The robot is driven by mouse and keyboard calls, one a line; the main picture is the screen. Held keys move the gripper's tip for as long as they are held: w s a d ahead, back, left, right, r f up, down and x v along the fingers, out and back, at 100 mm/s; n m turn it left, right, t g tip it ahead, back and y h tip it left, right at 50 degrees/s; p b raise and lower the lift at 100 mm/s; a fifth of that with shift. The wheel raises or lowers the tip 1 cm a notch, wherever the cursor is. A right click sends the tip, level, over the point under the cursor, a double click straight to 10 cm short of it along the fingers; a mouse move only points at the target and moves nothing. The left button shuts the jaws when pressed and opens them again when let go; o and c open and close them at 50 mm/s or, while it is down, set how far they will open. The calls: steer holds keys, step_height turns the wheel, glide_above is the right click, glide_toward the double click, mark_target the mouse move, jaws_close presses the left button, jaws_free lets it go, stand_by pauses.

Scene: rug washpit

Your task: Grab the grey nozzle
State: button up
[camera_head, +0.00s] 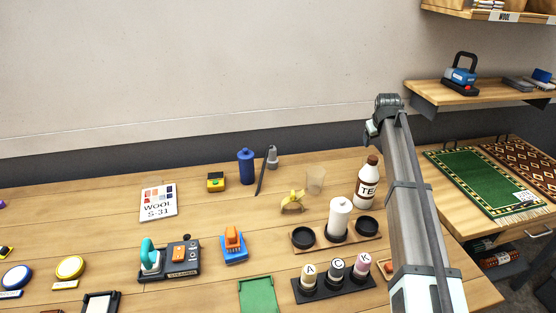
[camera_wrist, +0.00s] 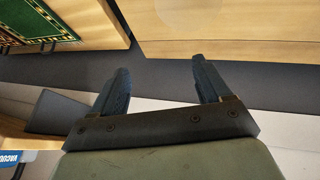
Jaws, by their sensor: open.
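The small grey nozzle (camera_head: 272,157) stands at the back of the wooden table in the head view, between the blue bottle and the clear cup. A dark, thin stick leans close beside it on the left; I cannot tell whether they touch. My gripper (camera_wrist: 160,64) is open in the wrist view, with two dark fingers apart and nothing between them. In the head view my arm reaches up on the right, and its end is well to the right of the nozzle and above the table. The nozzle is not visible in the wrist view.
A blue bottle (camera_head: 246,167) stands left of the nozzle. A clear cup (camera_head: 316,180), a yellow clip-like item (camera_head: 292,202) and a brown-and-white bottle (camera_head: 367,184) stand to its right. The wall is close behind. A shelf (camera_head: 470,93) hangs at right.

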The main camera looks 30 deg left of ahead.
steer(key=s+a+r+n+g+y, duration=0.1)
steer(key=s+a, duration=0.3)
steer(key=a, duration=0.4)
steer(key=s+a+r+n+y, duration=0.15)
steer(key=s+a, duration=0.25)
steer(key=a, duration=0.4)
steer(key=g, duration=0.3)
glide_toward(272, 149)
steer(key=f, duration=0.2)
steer(key=x, duration=0.7)
steer(key=shift+w+a+f, duration=0.2)
steer(key=shift+a+f, duration=0.05)
steer(key=shift+a, duration=0.25)
steer(key=shift+w+d+x, duration=0.15)
steer(key=shift+x, duration=1.15)
steer(key=shift+w+d+x, duration=0.15)
steer(key=shift+x, duration=1.15)
steer(key=shift+c, duration=0.3)
steer(key=c, duration=1)
